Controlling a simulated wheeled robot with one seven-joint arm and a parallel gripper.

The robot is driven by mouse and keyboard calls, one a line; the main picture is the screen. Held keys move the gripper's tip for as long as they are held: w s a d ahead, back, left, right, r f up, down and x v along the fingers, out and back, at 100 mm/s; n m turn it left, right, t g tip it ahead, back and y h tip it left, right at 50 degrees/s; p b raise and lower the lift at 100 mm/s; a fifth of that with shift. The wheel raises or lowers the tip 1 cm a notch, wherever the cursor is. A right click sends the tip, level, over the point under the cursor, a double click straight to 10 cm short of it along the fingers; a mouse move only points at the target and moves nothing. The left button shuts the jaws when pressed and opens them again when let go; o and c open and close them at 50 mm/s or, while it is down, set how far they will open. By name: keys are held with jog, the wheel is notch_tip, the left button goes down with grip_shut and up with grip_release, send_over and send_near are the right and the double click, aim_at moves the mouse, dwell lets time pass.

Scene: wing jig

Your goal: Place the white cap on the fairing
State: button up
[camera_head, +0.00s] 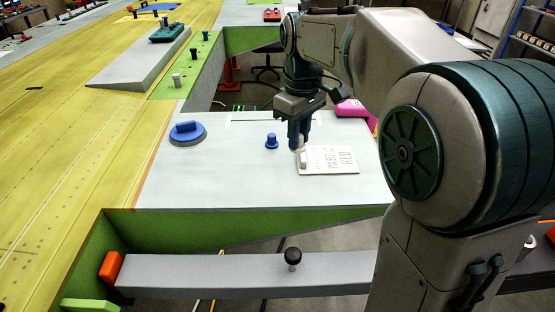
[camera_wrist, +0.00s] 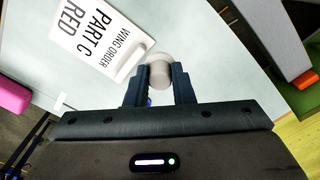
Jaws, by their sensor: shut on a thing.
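My gripper (camera_head: 299,149) points down over a pale grey panel (camera_head: 225,175), near a white sign. It is shut on the white cap (camera_wrist: 159,66), whose round top shows between the fingertips in the wrist view. In the head view the cap (camera_head: 301,160) shows just below the fingers, at the left edge of the sign. I cannot tell whether it touches the panel. None of the parts is labelled as the fairing, so I cannot tell for certain which it is.
The sign (camera_head: 332,160) reads PART C RED. A beam (camera_head: 220,272) with a black knob (camera_head: 292,258) lies in front. The panel's front middle is clear.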

jog(key=p, duration=0.1)
send_over(267, 176)
notch_tip(267, 176, down, 4)
jog(key=shift+f, duration=2.15)
jog(key=shift+f, duration=0.1)
jog(key=o, duration=0.9)
jog(key=shift+o, duration=0.2)
notch_tip(267, 176, up, 12)
jog(key=s+d+f+m+t, duration=0.1)
jog(key=s+d+f+m, duration=0.3)
jog(key=s+d, duration=0.3)
jog(key=s+d+f+m+t, duration=0.2)
jog(key=s+d+f+m, duration=0.2)
jog(key=s+d+f, duration=0.3)
jog(key=s, duration=0.5)
jog(key=shift+s+m, duration=0.3)
